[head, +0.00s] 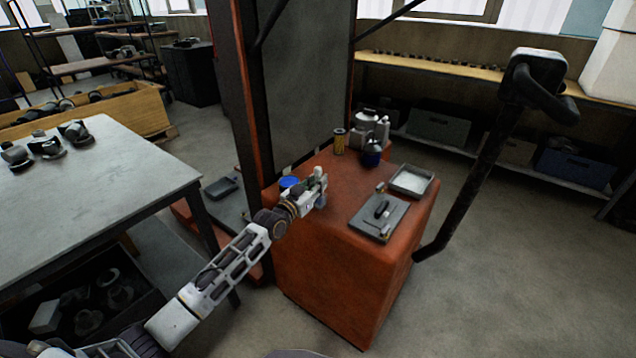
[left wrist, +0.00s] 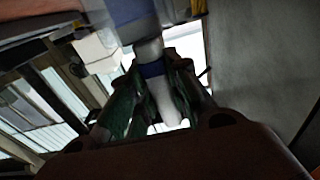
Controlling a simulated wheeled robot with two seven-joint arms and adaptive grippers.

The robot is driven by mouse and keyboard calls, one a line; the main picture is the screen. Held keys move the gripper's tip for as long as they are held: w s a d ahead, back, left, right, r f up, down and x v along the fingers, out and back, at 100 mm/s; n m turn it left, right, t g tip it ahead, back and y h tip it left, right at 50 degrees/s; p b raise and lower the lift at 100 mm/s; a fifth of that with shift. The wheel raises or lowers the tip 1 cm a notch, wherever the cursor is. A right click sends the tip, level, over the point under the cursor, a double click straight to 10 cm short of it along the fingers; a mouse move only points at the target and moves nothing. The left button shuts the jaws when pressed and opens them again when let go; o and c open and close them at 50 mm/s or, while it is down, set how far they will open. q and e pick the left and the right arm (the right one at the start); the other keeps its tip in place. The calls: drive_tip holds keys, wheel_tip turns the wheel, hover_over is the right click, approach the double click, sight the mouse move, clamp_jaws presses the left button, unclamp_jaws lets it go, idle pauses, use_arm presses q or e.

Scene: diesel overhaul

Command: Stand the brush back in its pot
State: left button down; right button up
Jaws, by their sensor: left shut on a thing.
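My left gripper (head: 316,190) is at the left edge of the red cabinet top, shut on a slim pale thing that I take for the brush. In the left wrist view its pale shaft with a dark blue band (left wrist: 153,70) lies between the greenish fingers (left wrist: 155,95). A wider blue and white part (left wrist: 135,18) shows above the shaft; I cannot tell whether it belongs to the brush. A round blue-topped thing (head: 289,183) is just left of the gripper. A dark blue pot-like container (head: 372,155) stands farther back; I cannot tell which is the brush's pot. My right gripper is not in view.
The red cabinet (head: 335,270) also bears a yellowish can (head: 339,142), a metal vessel (head: 369,122), a shallow tray (head: 428,187) and a grey plate (head: 366,226) with a dark tool. A dark upright panel (head: 305,85) borders its back left. A black pole (head: 480,160) rises at right.

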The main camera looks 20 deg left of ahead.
use_arm(q)
drive_tip(key=shift+f, duration=0.4)
drive_tip(key=c, duration=1.3)
unclamp_jaws()
drive_tip(key=shift+r, duration=0.1)
